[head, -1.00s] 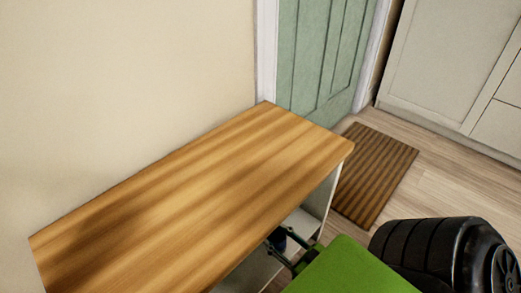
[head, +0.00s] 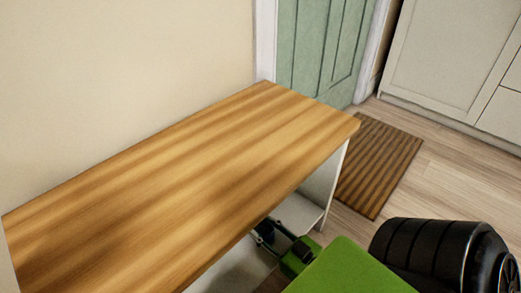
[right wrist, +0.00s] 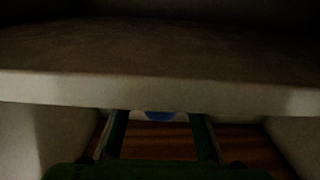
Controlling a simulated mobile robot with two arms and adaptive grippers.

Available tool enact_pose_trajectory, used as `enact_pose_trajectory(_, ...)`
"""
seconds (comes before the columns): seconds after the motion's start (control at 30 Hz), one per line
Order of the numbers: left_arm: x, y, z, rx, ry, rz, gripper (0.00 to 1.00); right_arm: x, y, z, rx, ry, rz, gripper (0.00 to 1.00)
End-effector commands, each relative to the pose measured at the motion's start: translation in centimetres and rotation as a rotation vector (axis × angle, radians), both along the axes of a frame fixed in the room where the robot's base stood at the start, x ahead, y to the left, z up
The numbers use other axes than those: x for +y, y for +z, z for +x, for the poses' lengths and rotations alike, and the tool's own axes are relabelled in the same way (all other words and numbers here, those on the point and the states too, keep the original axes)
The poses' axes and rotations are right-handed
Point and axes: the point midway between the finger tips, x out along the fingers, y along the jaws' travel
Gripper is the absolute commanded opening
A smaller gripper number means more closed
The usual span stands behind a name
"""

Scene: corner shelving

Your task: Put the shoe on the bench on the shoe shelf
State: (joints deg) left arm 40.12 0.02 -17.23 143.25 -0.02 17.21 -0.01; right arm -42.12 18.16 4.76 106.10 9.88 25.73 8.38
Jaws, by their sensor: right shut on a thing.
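The bench or shelf unit has a striped wooden top (head: 190,185) and pale open sides beneath it. My right gripper (head: 272,236) reaches into the open front under that top, at the right part of the unit. It is shut on a small dark blue thing, likely the shoe, mostly hidden. In the right wrist view a bit of blue (right wrist: 160,116) shows between the two fingers, just under the edge of a pale shelf board (right wrist: 160,90). The rest of it is hidden by the board and shadow. My left gripper is not in view.
The wooden top is bare. A brown striped mat (head: 377,163) lies on the floor right of the unit, before a green door (head: 318,45). A pale cabinet (head: 450,60) stands at the far right. The inside of the unit is dark.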

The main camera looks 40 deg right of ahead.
Motion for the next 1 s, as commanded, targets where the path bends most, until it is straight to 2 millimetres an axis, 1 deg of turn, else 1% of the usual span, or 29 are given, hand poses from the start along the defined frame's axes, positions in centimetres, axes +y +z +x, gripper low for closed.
enact_pose_trajectory(0.03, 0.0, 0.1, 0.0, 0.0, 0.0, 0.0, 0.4, 0.0, 0.2, 0.0, -0.004, 0.0, 0.0, 0.01)
enact_pose_trajectory(0.17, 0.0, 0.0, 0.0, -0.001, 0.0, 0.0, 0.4, 0.0, -0.1, 0.1, -0.004, 0.0, 0.0, 0.01)
enact_pose_trajectory(0.2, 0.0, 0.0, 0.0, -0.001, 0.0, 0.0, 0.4, 0.0, -0.2, 0.0, 0.0, 0.0, 0.0, 0.39)
enact_pose_trajectory(0.23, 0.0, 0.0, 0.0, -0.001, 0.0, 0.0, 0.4, 0.0, -0.2, 0.0, 0.0, 0.0, 0.0, 0.47)
enact_pose_trajectory(0.27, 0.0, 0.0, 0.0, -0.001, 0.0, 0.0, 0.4, 0.0, -0.2, 0.0, 0.0, 0.0, 0.0, 0.49)
enact_pose_trajectory(0.53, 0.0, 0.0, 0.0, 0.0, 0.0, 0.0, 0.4, 0.0, -0.2, 0.0, 0.0, 0.0, 0.0, 0.49)
enact_pose_trajectory(0.67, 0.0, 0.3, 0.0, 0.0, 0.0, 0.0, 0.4, 0.0, 0.1, -0.2, 0.002, -0.001, 0.0, 0.49)
enact_pose_trajectory(0.77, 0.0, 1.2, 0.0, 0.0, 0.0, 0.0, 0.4, -0.2, 0.3, -1.6, 0.005, -0.001, 0.0, 0.49)
enact_pose_trajectory(1.0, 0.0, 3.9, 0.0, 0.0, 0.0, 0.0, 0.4, -0.5, 0.4, -6.7, 0.007, -0.002, 0.0, 0.49)
